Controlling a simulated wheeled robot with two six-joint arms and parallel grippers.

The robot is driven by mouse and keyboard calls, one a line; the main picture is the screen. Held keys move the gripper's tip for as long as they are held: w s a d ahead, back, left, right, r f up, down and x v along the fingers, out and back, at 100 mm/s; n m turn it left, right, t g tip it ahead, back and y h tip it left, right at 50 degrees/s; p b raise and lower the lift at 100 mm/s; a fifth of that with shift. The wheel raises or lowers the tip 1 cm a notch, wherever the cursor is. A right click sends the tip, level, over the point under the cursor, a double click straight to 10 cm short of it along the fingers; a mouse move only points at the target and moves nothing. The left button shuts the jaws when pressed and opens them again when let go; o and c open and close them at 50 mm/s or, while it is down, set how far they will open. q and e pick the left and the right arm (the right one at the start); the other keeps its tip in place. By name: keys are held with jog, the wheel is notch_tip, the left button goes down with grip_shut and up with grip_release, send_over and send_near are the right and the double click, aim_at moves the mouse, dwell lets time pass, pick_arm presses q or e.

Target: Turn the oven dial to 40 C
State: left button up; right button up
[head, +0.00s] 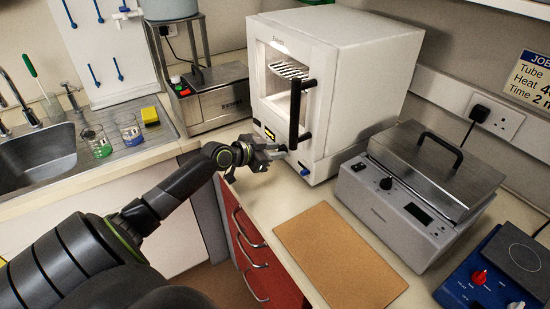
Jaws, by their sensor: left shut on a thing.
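The white oven (365,75) stands on the bench at the top centre, its front facing left toward my arm. My left gripper (280,152) is at the lower front panel, between the display and the blue knob. It is shut on the oven dial, which its fingers mostly hide. The dial's setting and the display's digits are too small to read. My right gripper is not in view.
A grey water bath (408,215) with a lidded top stands right of the oven. A brown board (340,258) lies in front, and a blue hotplate (480,280) is at bottom right. A sink (35,160) and beakers are at left.

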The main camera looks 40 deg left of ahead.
pick_arm(q)
jog(key=shift+a+n+h+b, duration=0.1)
jog(key=shift+n+h+b, duration=0.3)
jog(key=shift+n+b, duration=0.3)
jog(key=o, duration=1)
jog(key=shift+s+a+r, duration=0.15)
jog(key=shift+s+r, duration=0.05)
jog(key=shift+s, duration=0.1)
jog(key=p+v, duration=1)
jog(key=v, duration=0.6)
jog(key=shift+s+a+r, duration=0.1)
jog(key=shift+s+r, duration=0.05)
jog(key=shift+r, duration=0.15)
